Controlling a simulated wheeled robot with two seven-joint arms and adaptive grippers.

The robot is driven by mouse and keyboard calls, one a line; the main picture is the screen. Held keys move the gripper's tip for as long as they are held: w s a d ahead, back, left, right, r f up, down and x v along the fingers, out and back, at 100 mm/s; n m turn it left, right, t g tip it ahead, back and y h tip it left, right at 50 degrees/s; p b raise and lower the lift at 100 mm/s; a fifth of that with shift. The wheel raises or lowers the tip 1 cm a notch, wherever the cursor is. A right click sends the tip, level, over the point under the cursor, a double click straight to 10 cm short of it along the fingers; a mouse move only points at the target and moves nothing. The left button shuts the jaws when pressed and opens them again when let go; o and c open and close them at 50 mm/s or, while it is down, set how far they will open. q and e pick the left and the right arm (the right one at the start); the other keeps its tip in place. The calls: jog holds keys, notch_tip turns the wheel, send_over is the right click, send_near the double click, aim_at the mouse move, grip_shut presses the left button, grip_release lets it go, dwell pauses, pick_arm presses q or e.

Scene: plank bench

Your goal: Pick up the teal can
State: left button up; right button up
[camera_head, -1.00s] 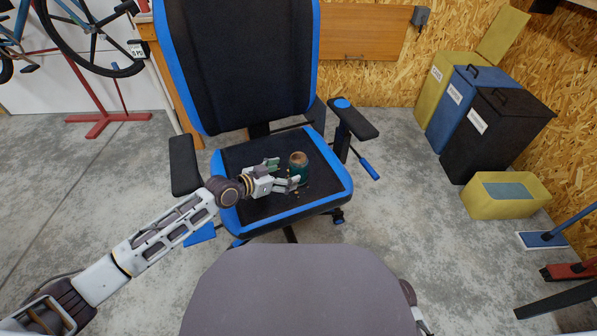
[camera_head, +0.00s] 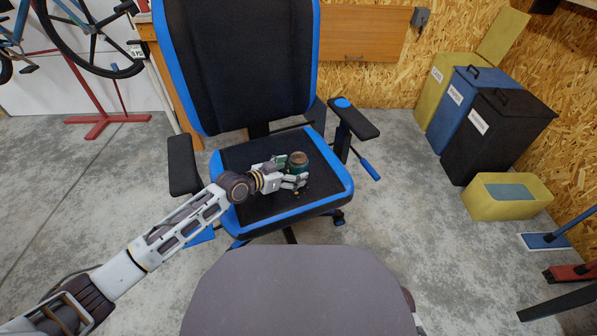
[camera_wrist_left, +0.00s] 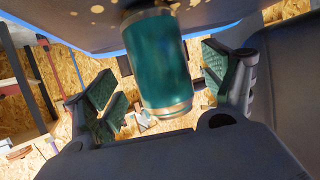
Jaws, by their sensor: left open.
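The teal can (camera_head: 298,164) stands on the black seat of the blue-edged office chair (camera_head: 241,158). Its top looks brownish. My left gripper (camera_head: 293,172) is open at the can, with one finger on the far left side and the other in front of it. In the left wrist view the teal can (camera_wrist_left: 161,62) lies between the two open green-padded fingers (camera_wrist_left: 160,90), with a visible gap on each side. The lower part of the can is partly hidden by the front finger in the head view. My right gripper is not in view.
The chair's backrest (camera_head: 240,60) rises behind the can, and armrests (camera_head: 182,165) flank the seat. Yellow, blue and black bins (camera_head: 495,125) stand at the right, with a yellow box (camera_head: 507,196) in front. Small specks lie on the seat near the can.

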pick_arm(q)
jog(key=shift+b+x, duration=0.35)
jog(key=shift+x, duration=0.5)
jog(key=shift+b+x, duration=0.35)
jog(key=shift+x, duration=0.55)
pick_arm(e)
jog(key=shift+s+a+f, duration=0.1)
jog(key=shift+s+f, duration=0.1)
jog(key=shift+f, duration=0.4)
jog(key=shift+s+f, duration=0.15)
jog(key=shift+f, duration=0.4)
pick_arm(q)
jog(key=shift+r, duration=0.1)
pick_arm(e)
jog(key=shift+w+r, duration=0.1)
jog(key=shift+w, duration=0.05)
pick_arm(q)
jog(key=shift+c, duration=0.7)
jog(key=c, duration=0.7)
jog(key=shift+c, duration=0.5)
